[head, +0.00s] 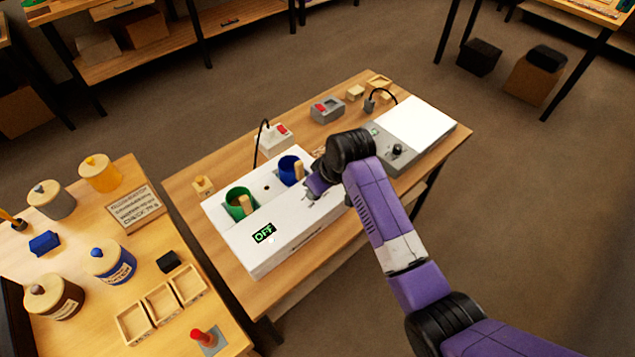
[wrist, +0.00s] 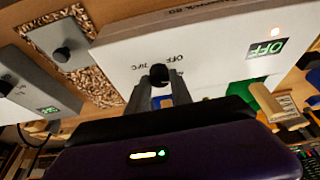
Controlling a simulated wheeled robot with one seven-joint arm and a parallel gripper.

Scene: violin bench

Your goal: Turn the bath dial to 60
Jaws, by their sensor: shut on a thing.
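The bath is a long white box (head: 285,238) on the middle bench, with a green pot (head: 238,204) and a blue pot (head: 289,170) set in its top. Its green-lit display (head: 264,233) reads OFF; it also shows in the wrist view (wrist: 265,48). The black bath dial (wrist: 158,74) is on the bath face, with small printed marks around it, including OFF. My gripper (wrist: 159,80) is shut on the dial, one finger on each side. In the head view my gripper (head: 316,183) is at the bath's right end and hides the dial.
A hot plate with a white top (head: 415,124) and its own black knob (head: 398,149) stands right of the bath. A grey box with a red switch (head: 327,109) is behind. The left table holds several jars, a sign (head: 135,208) and wooden trays (head: 161,303).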

